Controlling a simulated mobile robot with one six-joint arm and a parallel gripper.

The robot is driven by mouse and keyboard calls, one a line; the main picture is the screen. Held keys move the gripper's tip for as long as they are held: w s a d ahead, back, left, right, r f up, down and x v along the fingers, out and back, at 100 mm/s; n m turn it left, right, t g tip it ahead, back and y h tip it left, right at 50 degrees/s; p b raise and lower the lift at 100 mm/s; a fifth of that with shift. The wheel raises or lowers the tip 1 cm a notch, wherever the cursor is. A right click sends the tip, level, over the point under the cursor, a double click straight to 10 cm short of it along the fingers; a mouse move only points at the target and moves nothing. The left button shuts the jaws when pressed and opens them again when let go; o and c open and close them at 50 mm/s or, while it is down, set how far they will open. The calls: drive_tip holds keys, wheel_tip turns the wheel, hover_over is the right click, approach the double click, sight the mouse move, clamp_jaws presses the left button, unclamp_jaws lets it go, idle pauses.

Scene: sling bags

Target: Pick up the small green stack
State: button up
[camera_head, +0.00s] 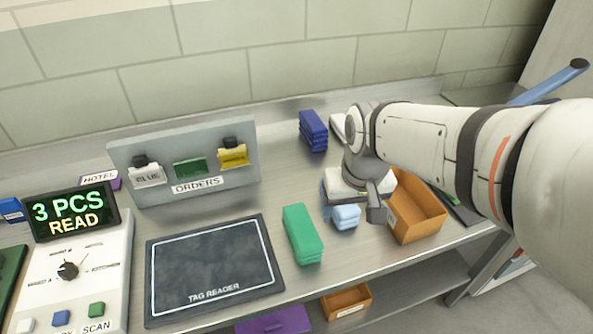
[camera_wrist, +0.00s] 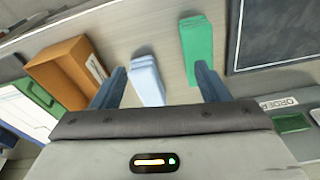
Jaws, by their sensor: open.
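A green stack of folded cloth-like pieces (camera_head: 302,235) lies on the steel counter, right of the tag reader mat. It also shows in the wrist view (camera_wrist: 197,45), just beyond the tip of the right-hand finger. My gripper (camera_wrist: 160,72) is open and holds nothing. In the head view my gripper (camera_head: 350,198) is right of the green stack and partly hidden by my wrist. A light blue stack (camera_wrist: 146,78) lies between the lines of the two fingers; it also shows in the head view (camera_head: 345,217). I cannot tell the gripper's height above the counter.
The black tag reader mat (camera_head: 212,268) lies left of the green stack. An orange-brown box (camera_head: 418,225) stands right of the light blue stack. A dark blue stack (camera_head: 313,130) lies farther back. The orders rack (camera_head: 185,165) stands at the back left. Counter behind the green stack is clear.

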sight(302, 225)
drive_tip(key=shift+o, duration=1.3)
drive_tip(key=shift+n+g, duration=0.9)
drive_tip(key=w+a+f, duration=0.2)
drive_tip(key=a+f, duration=0.1)
drive_tip(key=w+a+f+b, duration=0.1)
drive_tip(key=w+a+f, duration=0.1)
drive_tip(key=w+a+f+b, duration=0.1)
drive_tip(key=w+a+f, duration=0.1)
drive_tip(key=a+f, duration=0.1)
drive_tip(key=shift+w+a+f, duration=0.35)
drive_tip(key=shift+w, duration=0.05)
wheel_tip(302, 225, down, 7)
drive_tip(key=shift+d+f, duration=0.1)
drive_tip(key=c, duration=1.2)
